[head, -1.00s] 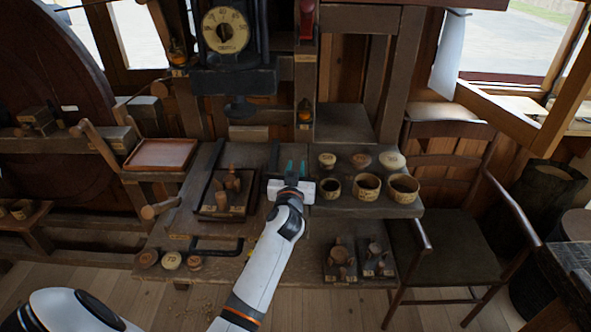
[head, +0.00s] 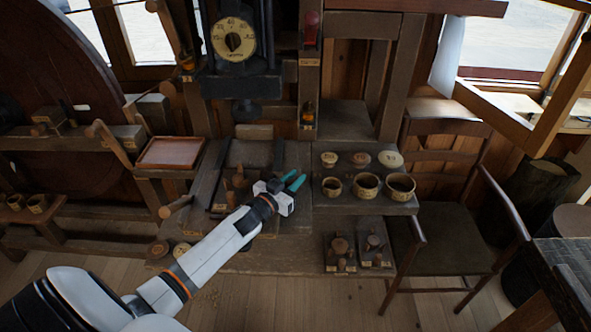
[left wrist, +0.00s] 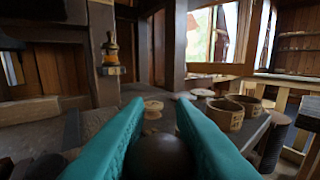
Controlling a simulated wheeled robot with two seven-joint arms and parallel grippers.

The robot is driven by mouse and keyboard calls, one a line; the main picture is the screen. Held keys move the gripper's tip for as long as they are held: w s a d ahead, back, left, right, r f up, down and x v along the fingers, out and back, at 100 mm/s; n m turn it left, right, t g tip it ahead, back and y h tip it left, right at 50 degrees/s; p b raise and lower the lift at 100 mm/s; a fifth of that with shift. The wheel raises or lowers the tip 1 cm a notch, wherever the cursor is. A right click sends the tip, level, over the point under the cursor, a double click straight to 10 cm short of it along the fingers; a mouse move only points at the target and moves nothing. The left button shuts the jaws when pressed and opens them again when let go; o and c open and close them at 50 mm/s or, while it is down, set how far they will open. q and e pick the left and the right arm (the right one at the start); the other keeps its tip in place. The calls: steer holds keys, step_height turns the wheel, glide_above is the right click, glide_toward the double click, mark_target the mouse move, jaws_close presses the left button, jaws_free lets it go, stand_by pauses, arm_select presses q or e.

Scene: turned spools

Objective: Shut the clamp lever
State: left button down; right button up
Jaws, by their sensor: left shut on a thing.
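My left gripper (head: 294,182) reaches over the middle of the workbench, its teal fingers pointing up and to the right. In the left wrist view its fingers (left wrist: 160,140) stand on either side of a dark rounded knob (left wrist: 160,158), and they are shut on it. The knob looks like the end of the clamp lever; the rest of the lever is hidden below the fingers, so I cannot tell its angle. In the head view the knob is hidden by the gripper. My right gripper is in neither view.
Several wooden bowls (head: 367,186) and lids stand on the bench to the right of the gripper. Spool trays (head: 340,250) sit on the lower shelf. A reddish tray (head: 170,153) is at left, a dial (head: 233,40) above, a chair (head: 445,220) at right.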

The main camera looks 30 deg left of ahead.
arm_select(q)
steer(key=m+h, duration=0.1)
steer(key=s+m+h, duration=0.1)
steer(key=shift+s+a+h, duration=0.15)
steer(key=shift+a+h, duration=0.15)
steer(key=shift+h, duration=0.1)
steer(key=shift+s+a+m+g+h, duration=0.1)
steer(key=shift+s+m+g+h, duration=0.25)
steer(key=shift+h, duration=0.25)
steer(key=shift+s+a+m+g+h, duration=0.1)
steer(key=shift+s+m+g+h, duration=0.15)
steer(key=shift+m+h, duration=0.3)
steer(key=shift+s+d, duration=0.1)
steer(key=shift+s+a+f+p, duration=0.15)
steer(key=shift+s+a+p, duration=0.25)
steer(key=shift+s, duration=0.25)
steer(key=shift+f, duration=0.1)
steer(key=c, duration=1.2)
jaws_free()
steer(key=shift+s, duration=0.1)
steer(key=shift+c, duration=0.2)
steer(key=shift+r, duration=0.2)
